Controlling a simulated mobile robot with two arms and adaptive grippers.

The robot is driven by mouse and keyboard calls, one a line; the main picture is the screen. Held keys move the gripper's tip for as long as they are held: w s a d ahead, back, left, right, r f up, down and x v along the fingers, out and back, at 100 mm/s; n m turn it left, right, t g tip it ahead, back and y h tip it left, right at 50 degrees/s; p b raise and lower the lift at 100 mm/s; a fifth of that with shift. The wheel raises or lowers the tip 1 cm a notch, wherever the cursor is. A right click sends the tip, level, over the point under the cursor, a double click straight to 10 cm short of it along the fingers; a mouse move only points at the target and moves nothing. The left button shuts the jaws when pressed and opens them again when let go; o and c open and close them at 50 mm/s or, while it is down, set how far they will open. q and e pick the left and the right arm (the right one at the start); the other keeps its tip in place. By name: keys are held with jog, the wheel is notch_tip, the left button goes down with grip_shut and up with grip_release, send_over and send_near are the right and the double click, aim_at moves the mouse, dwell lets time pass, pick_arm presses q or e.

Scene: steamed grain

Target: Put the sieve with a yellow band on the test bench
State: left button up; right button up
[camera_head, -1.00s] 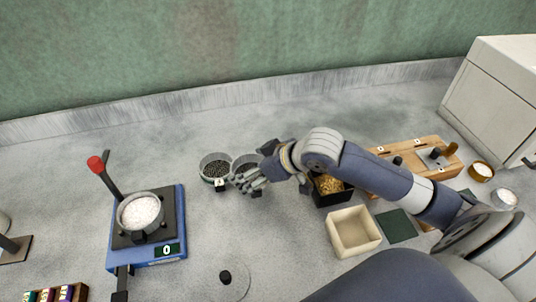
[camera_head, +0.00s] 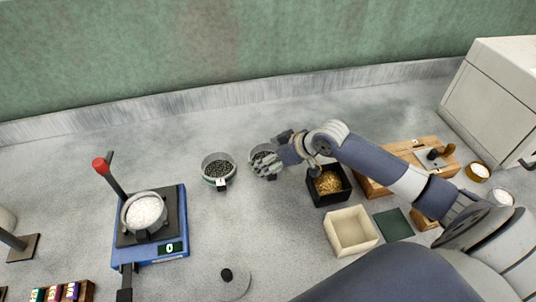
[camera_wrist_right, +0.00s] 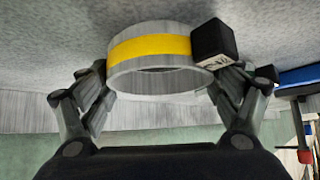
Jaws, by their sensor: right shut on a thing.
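The sieve with a yellow band (camera_wrist_right: 150,48) is a grey ring with a black block on its side. My right gripper (camera_wrist_right: 160,85) is shut on it, one finger at each side in the wrist view. In the head view the sieve (camera_head: 263,157) is partly hidden by my right gripper (camera_head: 278,155); whether it is clear of the bench I cannot tell. A second sieve (camera_head: 207,177) with dark grains stands just to its left, apart from it. A blue device (camera_head: 150,253) with a red-knobbed lever bears another sieve of white grains (camera_head: 145,210). My left gripper is not in view.
A black box of golden grain (camera_head: 327,203), a cream tray (camera_head: 350,250) and a wooden stand (camera_head: 375,187) lie under or near my right arm. A round disc with a black knob (camera_head: 226,275) lies in front. The grey bench between is clear.

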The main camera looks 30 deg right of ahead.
jog(key=o, duration=1)
jog(key=shift+f, duration=0.15)
jog(key=shift+o, duration=0.2)
jog(key=v, duration=1.2)
jog(key=shift+b, duration=0.3)
jog(key=shift+a, duration=0.1)
